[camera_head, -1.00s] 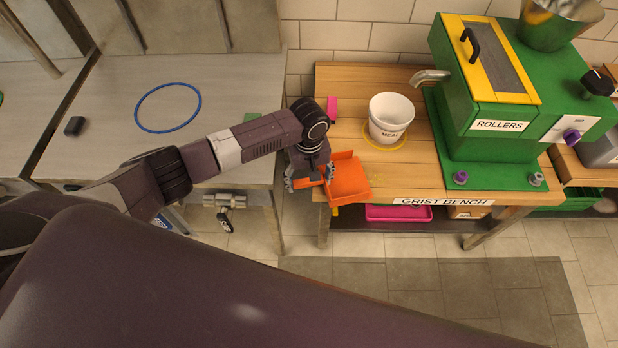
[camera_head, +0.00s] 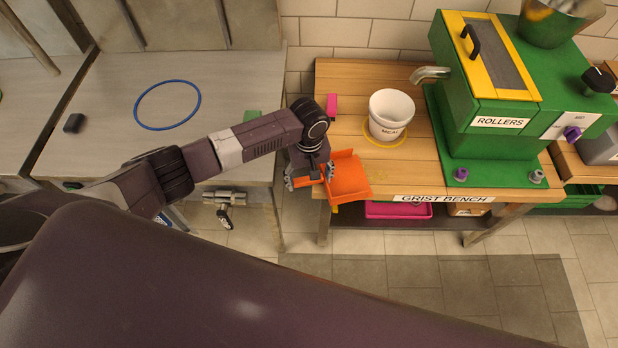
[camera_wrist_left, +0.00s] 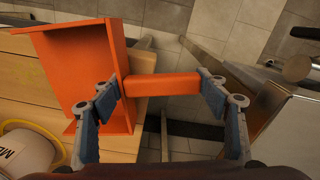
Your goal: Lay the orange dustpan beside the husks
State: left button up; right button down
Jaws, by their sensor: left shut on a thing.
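The orange dustpan (camera_head: 350,178) is at the left front corner of the grist bench, its pan over the bench edge. My left gripper (camera_head: 311,178) is shut on its orange handle (camera_wrist_left: 165,84), with one finger at each end of the handle in the left wrist view. The pan (camera_wrist_left: 84,68) is on the left there, over the wooden boards. I cannot tell whether it touches the bench top. A few faint pale specks, perhaps the husks (camera_head: 381,171), lie on the boards right of the pan. My right gripper is not in view.
A white meal bucket (camera_head: 390,112) stands on a yellow ring behind the pan. A pink block (camera_head: 332,107) lies at the back left. The green roller mill (camera_head: 490,110) fills the bench's right side.

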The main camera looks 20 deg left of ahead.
pick_arm(q)
jog(key=o, duration=1.8)
jog(key=shift+c, duration=0.2)
notch_tip(320, 180, up, 12)
